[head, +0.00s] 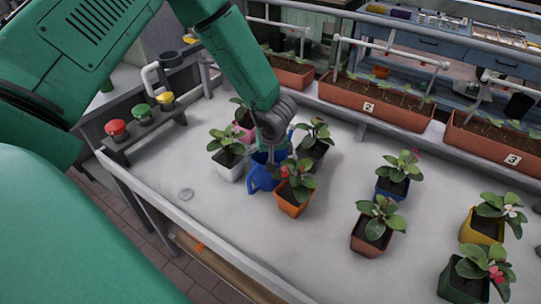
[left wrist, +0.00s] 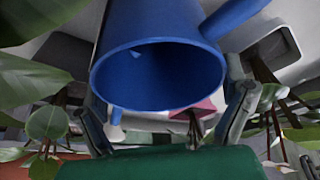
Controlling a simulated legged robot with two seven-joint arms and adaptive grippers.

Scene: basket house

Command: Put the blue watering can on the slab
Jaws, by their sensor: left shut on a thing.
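The blue watering can (head: 261,182) is among potted plants on the left part of the pale grey slab-like tabletop (head: 225,230). My left gripper (head: 271,150) reaches down from above and is shut on the can. In the left wrist view the can (left wrist: 150,45) fills the upper middle, its dark round opening facing the camera, between the two fingers of my left gripper (left wrist: 165,115). The head view does not clearly show whether the can touches the tabletop. My right gripper is not in view.
A white pot (head: 229,168), a pink pot (head: 244,131) and an orange pot (head: 291,203) stand close around the can. Red, green and yellow buttons (head: 141,117) are at the left. Numbered planters (head: 375,105) line the back. The front tabletop is mostly clear.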

